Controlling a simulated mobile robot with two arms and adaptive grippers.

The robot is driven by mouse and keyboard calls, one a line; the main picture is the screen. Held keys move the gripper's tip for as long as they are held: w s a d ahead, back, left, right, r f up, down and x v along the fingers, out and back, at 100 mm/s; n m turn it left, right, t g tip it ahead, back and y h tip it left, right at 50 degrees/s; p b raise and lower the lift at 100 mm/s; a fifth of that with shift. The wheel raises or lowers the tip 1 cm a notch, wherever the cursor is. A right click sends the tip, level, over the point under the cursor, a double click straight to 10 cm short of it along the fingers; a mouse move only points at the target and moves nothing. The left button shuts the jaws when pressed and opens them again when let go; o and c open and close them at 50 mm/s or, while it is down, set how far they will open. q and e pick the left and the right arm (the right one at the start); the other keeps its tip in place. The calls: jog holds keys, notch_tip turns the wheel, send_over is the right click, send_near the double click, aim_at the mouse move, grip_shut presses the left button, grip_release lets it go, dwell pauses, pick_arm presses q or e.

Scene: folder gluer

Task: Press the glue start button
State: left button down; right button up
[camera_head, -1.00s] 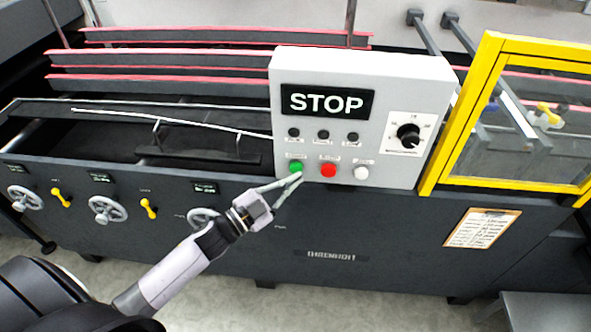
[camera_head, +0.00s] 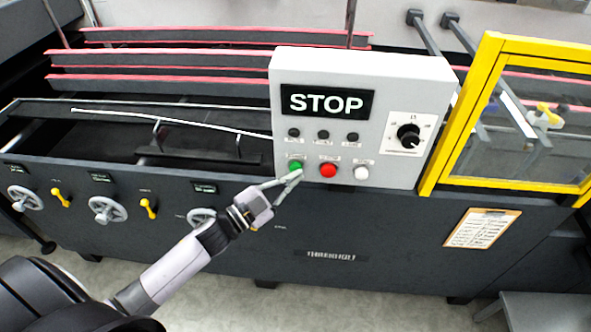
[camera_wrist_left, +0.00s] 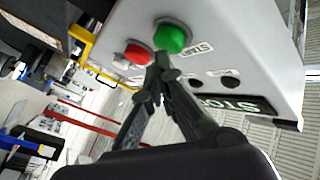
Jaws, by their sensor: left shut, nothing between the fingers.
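The control panel (camera_head: 395,85) is a light grey box on the machine, with a display reading STOP. The green start button (camera_head: 296,166) is at the lower left of the panel, with a red button (camera_head: 328,170) and a white button (camera_head: 361,173) to its right. My left gripper (camera_head: 298,176) is shut and empty, its tips just below the green button. In the left wrist view, the fingertips (camera_wrist_left: 163,60) lie close to the green button (camera_wrist_left: 172,38), beside the red button (camera_wrist_left: 137,54). I cannot tell whether they touch it. My right gripper is not in view.
A black dial (camera_head: 408,136) is on the panel's right side. A yellow-framed guard (camera_head: 480,80) stands right of the panel. Handwheels (camera_head: 108,210) and yellow levers (camera_head: 148,208) line the machine front at left. A clipboard (camera_head: 482,228) hangs on the lower right front.

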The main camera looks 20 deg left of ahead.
pick_arm(q)
jog(key=shift+w+a, duration=0.15)
jog(key=shift+w, duration=0.35)
dwell(0.8)
jog(key=shift+s, duration=0.15)
jog(key=shift+s+d, duration=0.3)
jog(key=shift+s, duration=0.45)
jog(key=shift+s+p, duration=0.1)
jog(key=shift+p, duration=0.25)
jog(key=shift+s+d+p, duration=0.25)
jog(key=shift+s, duration=0.5)
jog(key=shift+s+d+p, duration=0.2)
jog(key=shift+s+d, duration=0.05)
jog(key=shift+s, duration=0.55)
jog(key=shift+s+d+p, duration=0.25)
jog(key=shift+s, duration=0.5)
